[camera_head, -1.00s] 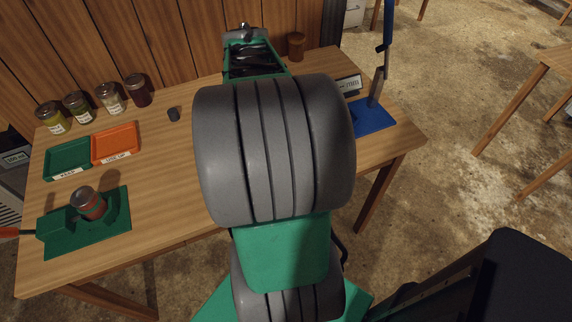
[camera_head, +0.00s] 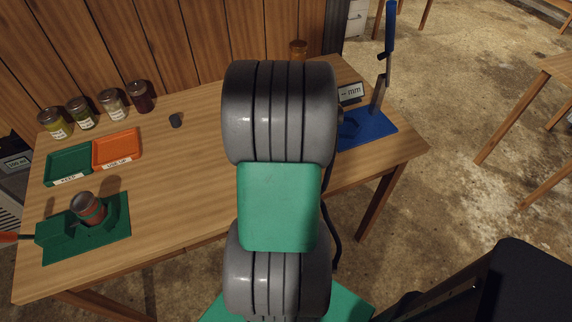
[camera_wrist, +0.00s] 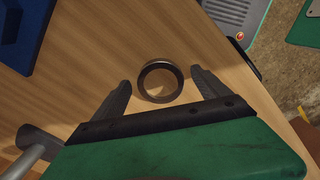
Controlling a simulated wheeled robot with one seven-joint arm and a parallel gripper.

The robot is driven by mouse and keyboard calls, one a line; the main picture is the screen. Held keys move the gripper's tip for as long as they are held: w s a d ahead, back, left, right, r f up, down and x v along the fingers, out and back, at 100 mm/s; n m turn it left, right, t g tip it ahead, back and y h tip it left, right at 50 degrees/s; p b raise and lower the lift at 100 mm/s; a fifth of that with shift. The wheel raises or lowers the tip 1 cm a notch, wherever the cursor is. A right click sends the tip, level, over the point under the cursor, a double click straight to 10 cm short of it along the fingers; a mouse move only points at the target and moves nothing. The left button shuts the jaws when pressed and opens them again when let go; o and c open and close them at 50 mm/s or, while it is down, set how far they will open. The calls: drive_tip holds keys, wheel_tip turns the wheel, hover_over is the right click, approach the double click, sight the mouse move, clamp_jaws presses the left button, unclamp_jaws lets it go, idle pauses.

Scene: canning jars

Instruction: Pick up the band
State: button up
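The band (camera_wrist: 147,91) is a dark metal ring lying on the wooden table in the wrist view, with bare wood showing through its hole. My gripper (camera_wrist: 160,78) is open, with one dark finger on each side of the band. Gaps show between the band and both fingers, so it is not gripped. How high the fingertips are above the table is hard to tell. In the head view my arm hides the gripper and the band.
A blue fixture (camera_head: 372,128) with an upright lever stands at right. A green stand (camera_head: 112,228) holds a red-labelled can (camera_head: 90,210).

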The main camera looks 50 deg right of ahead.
drive_tip(key=c, duration=1.3)
drive_tip(key=shift+o, duration=0.2)
